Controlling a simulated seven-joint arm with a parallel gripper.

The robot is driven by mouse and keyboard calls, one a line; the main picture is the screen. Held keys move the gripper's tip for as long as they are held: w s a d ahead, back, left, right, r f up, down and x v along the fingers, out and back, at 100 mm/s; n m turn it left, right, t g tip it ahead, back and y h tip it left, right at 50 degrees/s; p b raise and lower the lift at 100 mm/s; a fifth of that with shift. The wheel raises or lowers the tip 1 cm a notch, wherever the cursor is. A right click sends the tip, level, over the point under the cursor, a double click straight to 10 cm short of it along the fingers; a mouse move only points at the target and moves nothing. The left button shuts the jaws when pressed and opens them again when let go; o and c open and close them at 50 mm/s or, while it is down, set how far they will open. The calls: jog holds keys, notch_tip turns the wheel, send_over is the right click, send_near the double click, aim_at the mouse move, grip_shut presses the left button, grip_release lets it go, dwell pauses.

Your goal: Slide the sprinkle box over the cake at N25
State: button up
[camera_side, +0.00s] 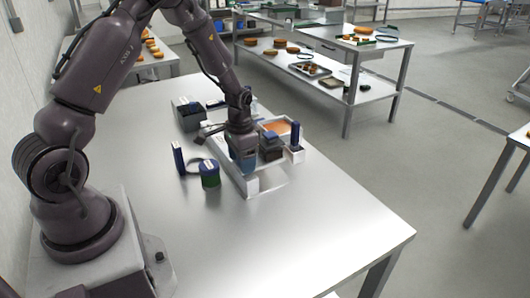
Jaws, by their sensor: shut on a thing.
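My gripper (243,150) points down over the middle of the table group. It is shut on a small blue-grey piece at its tips, which I take to be the sprinkle box (247,164); its outline is hard to separate from the fingers. The piece is low over a white tray (252,187), and I cannot tell whether it touches it. No cake marked N25 can be made out; the labels are too small to read, and my gripper hides part of the tray.
A pan with an orange surface (276,127) and dark blocks (271,150) stand close right of my gripper. A dark box (188,114), an upright blue piece (178,158) and a green-blue can (209,174) stand to the left. The table's front (300,235) is clear.

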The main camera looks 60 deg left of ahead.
jog(key=shift+a, duration=3.9)
jog(key=o, duration=0.9)
jog(key=shift+r, duration=3.55)
